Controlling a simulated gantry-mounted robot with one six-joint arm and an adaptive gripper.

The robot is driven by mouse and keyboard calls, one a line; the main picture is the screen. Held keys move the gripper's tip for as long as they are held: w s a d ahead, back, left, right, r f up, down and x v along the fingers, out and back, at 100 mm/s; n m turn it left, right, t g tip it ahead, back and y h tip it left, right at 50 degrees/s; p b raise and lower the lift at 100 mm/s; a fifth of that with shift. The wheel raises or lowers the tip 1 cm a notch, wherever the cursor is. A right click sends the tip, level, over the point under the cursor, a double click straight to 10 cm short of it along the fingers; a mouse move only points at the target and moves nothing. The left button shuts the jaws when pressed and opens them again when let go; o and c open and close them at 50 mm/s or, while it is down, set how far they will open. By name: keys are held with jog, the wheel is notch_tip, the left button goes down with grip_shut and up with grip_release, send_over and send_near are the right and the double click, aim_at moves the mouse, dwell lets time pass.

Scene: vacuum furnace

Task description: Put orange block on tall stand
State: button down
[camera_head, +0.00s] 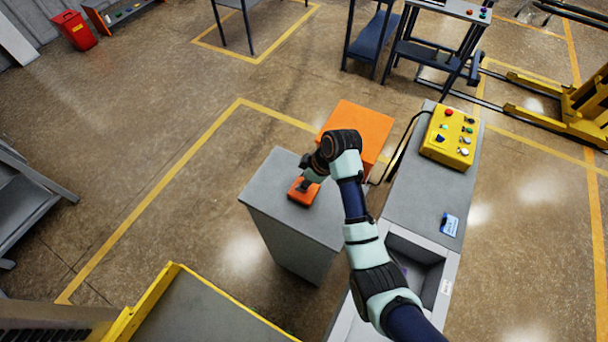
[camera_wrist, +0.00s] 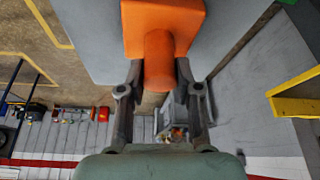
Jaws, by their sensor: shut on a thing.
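The orange block (camera_head: 303,192) sits at or just above the flat grey top of the tall stand (camera_head: 272,178), near its middle. I cannot tell for certain whether it touches the top. My gripper (camera_head: 309,183) is over the block. In the wrist view my gripper (camera_wrist: 159,75) is shut on the round knob of the orange block (camera_wrist: 165,25), one finger on each side. The grey top (camera_wrist: 90,30) shows behind the block there.
A larger orange box (camera_head: 360,125) stands right behind the stand. To the right is a grey bench (camera_head: 425,195) with a yellow button box (camera_head: 450,137) and an open basin (camera_head: 415,262). A yellow-edged platform (camera_head: 200,310) is at front left. Open floor lies left.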

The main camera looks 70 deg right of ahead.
jog(key=c, duration=1.2)
grip_release()
jog(key=shift+f, duration=0.15)
jog(key=shift+c, duration=0.2)
jog(key=o, duration=0.4)
jog(key=shift+o, duration=0.2)
jog(key=p+v, duration=0.4)
jog(key=v, duration=0.8)
jog(key=shift+r, duration=0.25)
jog(key=shift+a, duration=0.1)
